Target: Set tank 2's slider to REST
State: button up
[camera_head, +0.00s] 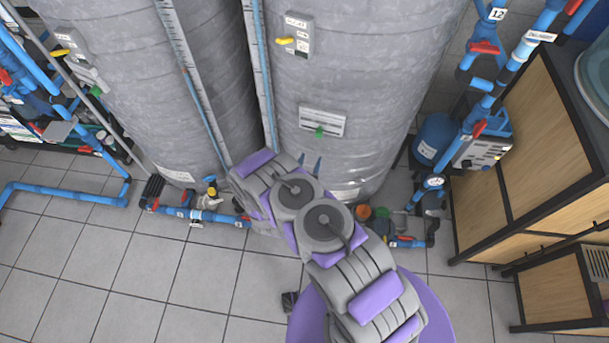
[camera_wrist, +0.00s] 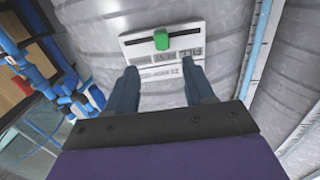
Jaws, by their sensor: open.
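A white slider panel (camera_head: 334,124) is on the front of the right grey tank (camera_head: 365,65). Its green slider knob (camera_head: 319,132) sits near the middle of the panel. In the wrist view the panel (camera_wrist: 137,52) and the green knob (camera_wrist: 161,41) show just beyond my fingertips. My gripper (camera_wrist: 163,75) is open and empty, its two fingers spread below the knob in the picture and apart from it. In the head view my gripper (camera_head: 310,162) is below the panel, close to the tank. The panel's position labels are too small to read.
A second grey tank (camera_head: 140,80) stands on the left, with level gauges (camera_head: 262,75) between. A box with a yellow handle (camera_head: 285,41) is higher on the right tank. Blue pipes (camera_head: 75,194) run low around the tanks. A wooden cabinet (camera_head: 535,140) stands right. Tiled floor is clear front left.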

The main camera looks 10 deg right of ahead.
jog(key=p+v, duration=0.1)
jog(key=v, duration=0.5)
jog(key=shift+s, duration=0.25)
jog(key=shift+a, duration=0.15)
jog(key=w+a+r+m+g+y, duration=0.2)
jog(key=w+a+r+g+y, duration=0.35)
jog(key=w+r+g, duration=0.2)
jog(key=s+a+r+n+g+y, duration=0.1)
jog(key=s+r+n+g+y, duration=0.1)
jog(key=s+r, duration=0.6)
jog(key=s+a+r+n+g+y, duration=0.1)
jog(key=s+r+n+g+y, duration=0.15)
jog(key=r, duration=0.95)
jog(key=s+d+r+n+g, duration=0.1)
jog(key=s+d+r, duration=0.3)
jog(key=s, duration=0.6)
jog(key=s+d+r+n+g+h, duration=0.1)
jog(key=s+d+r+g, duration=0.2)
jog(key=s, duration=0.8)
jog(key=s+d+r+n+g, duration=0.1)
jog(key=s+d+r, duration=0.4)
jog(key=s, duration=0.5)
jog(key=shift+s+r+g+h, duration=0.35)
jog(key=shift+r+g+h, duration=0.05)
jog(key=shift+r, duration=0.1)
